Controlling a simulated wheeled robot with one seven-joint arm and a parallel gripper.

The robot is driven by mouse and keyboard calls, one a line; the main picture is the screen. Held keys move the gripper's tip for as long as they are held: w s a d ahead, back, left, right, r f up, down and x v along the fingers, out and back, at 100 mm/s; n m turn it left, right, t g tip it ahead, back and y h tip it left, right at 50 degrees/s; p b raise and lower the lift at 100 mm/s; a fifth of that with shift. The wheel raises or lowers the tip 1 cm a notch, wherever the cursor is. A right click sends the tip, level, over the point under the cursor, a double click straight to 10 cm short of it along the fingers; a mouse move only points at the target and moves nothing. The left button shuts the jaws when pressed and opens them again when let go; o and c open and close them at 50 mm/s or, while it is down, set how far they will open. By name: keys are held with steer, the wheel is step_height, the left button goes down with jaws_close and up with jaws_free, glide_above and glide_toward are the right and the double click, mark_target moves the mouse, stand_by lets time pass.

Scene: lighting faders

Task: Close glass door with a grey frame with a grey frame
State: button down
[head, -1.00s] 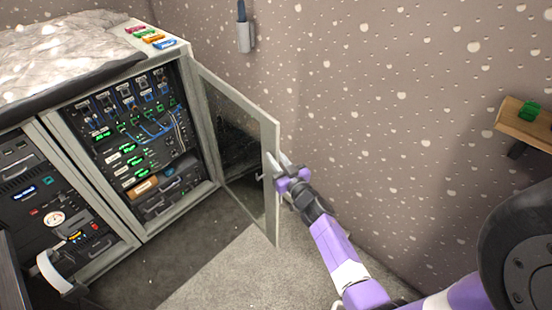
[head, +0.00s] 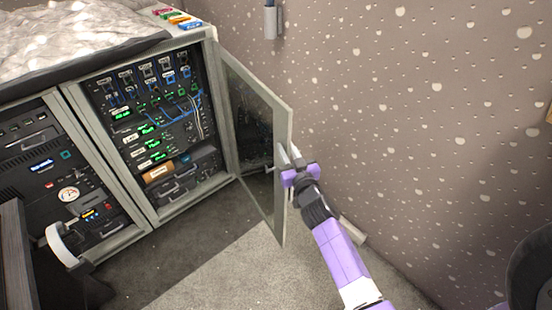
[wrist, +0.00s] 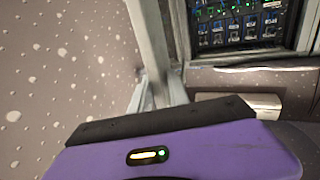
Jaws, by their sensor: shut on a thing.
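The glass door with a grey frame (head: 285,132) stands swung open from the right side of the rack cabinet (head: 157,217). Its handle (head: 269,169) shows on the inner side, near the free edge. My purple gripper (head: 289,168) is at the door's free edge, about halfway up, shut on the frame with a finger on either side of it.
Rack gear with green lights (head: 150,125) fills the open bay. The speckled wall (head: 400,120) is close on the right. Floor (head: 220,270) in front of the cabinet is clear.

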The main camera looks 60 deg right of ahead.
steer(key=shift+w+a+b, duration=0.35)
steer(key=shift+a+b, duration=0.2)
steer(key=shift+b, duration=0.8)
steer(key=shift+w+a+b, duration=0.35)
steer(key=shift+a+b, duration=0.2)
steer(key=shift+b, duration=0.8)
steer(key=shift+a+g+h+b, duration=0.1)
steer(key=shift+g+h+b, duration=0.2)
steer(key=shift+h, duration=0.1)
steer(key=shift+w+a+m+b, duration=0.15)
steer(key=shift+a+m+b, duration=0.2)
steer(key=shift+b, duration=0.5)
steer(key=shift+a+r+b, duration=0.1)
steer(key=shift+a+b, duration=0.05)
steer(key=shift+b, duration=0.15)
steer(key=w+a+m+g+h+b, duration=0.1)
steer(key=w+a+b, duration=0.3)
steer(key=b, duration=0.6)
steer(key=shift+a+g+h, duration=0.4)
steer(key=shift+a, duration=0.8)
steer(key=shift+m, duration=0.25)
